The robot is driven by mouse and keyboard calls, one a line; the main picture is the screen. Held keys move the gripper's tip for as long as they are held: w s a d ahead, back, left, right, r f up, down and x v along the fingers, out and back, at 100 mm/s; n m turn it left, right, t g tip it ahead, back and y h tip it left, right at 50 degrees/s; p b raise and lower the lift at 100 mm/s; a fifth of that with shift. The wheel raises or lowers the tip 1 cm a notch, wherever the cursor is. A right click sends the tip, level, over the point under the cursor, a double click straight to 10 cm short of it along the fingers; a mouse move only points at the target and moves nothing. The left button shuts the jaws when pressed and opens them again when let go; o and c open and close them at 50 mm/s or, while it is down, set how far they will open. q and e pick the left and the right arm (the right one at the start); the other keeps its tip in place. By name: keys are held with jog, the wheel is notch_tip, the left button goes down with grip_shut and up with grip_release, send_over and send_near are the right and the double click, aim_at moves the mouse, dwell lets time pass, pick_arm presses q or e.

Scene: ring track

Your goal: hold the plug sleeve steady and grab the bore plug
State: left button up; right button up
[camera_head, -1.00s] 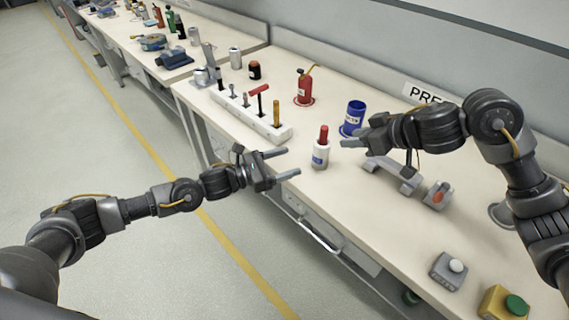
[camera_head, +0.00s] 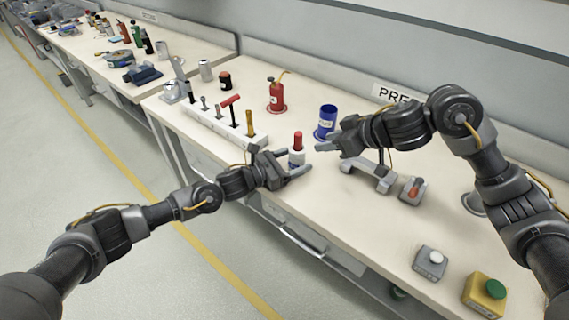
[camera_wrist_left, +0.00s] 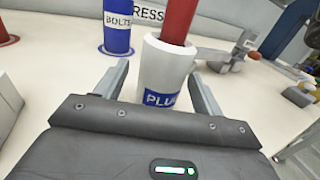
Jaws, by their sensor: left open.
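The plug sleeve (camera_head: 297,158) is a white upright cylinder with a blue label, near the bench's front edge. The red bore plug (camera_head: 298,141) stands up out of its top. My left gripper (camera_head: 290,164) is open at the sleeve. In the left wrist view its fingers lie on either side of the sleeve (camera_wrist_left: 166,66), with gaps still visible, and the plug (camera_wrist_left: 180,20) rises above them. My right gripper (camera_head: 327,147) is just right of the sleeve, at about plug height and apart from it. Its finger gap is not clear.
A blue bolts cup (camera_head: 326,122) and a red oil can (camera_head: 277,97) stand behind. A white tool rack (camera_head: 215,123) is at left. A grey fixture (camera_head: 370,177) lies right, under my right arm. Button boxes (camera_head: 430,262) sit at the front right.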

pick_arm(q)
jog(key=shift+w+d, duration=0.1)
jog(key=shift+d, duration=0.1)
jog(key=c, duration=1.1)
pick_arm(e)
jog(key=shift+o, duration=0.3)
